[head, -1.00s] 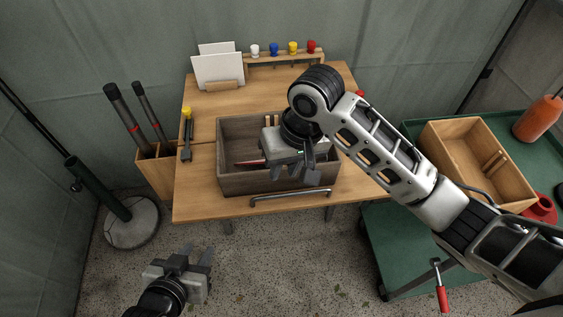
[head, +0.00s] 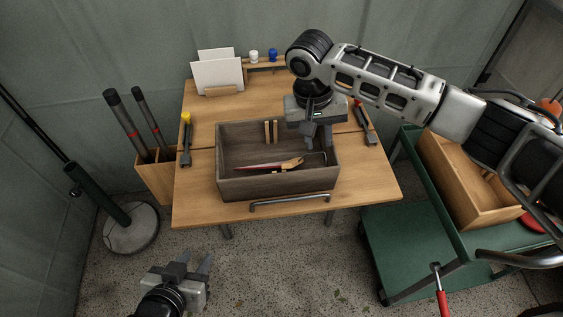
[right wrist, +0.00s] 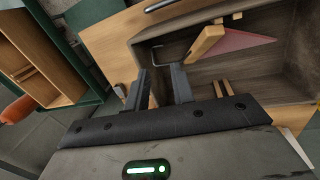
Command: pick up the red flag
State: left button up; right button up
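The red flag (head: 260,167) lies in the grey-brown wooden drawer box (head: 238,186). Its thin red part points left and its pale wooden part is at the right. In the right wrist view the flag (right wrist: 240,40) is a red triangle beside a wooden piece, ahead of the fingers and apart from them. My right gripper (head: 317,140) is above the box's back right corner. Its fingers (right wrist: 161,82) are apart with nothing between them. My left gripper (head: 197,262) is over the floor in front of the table, fingers apart and empty.
Small wooden pegs (head: 271,132) and a bent metal rod (head: 322,158) are in the box. Tools with yellow (head: 186,140) and red (head: 366,125) ends flank it on the table (head: 200,203). A green cart (head: 405,235) with a wooden crate (head: 460,190) stands right.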

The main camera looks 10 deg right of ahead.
jog(key=f, duration=0.4)
jog(key=d+f, duration=0.1)
jog(key=f, duration=0.1)
jog(key=shift+s+d+f, duration=0.1)
jog(key=shift+s+f, duration=0.05)
jog(key=shift+f, duration=0.05)
grip_shut()
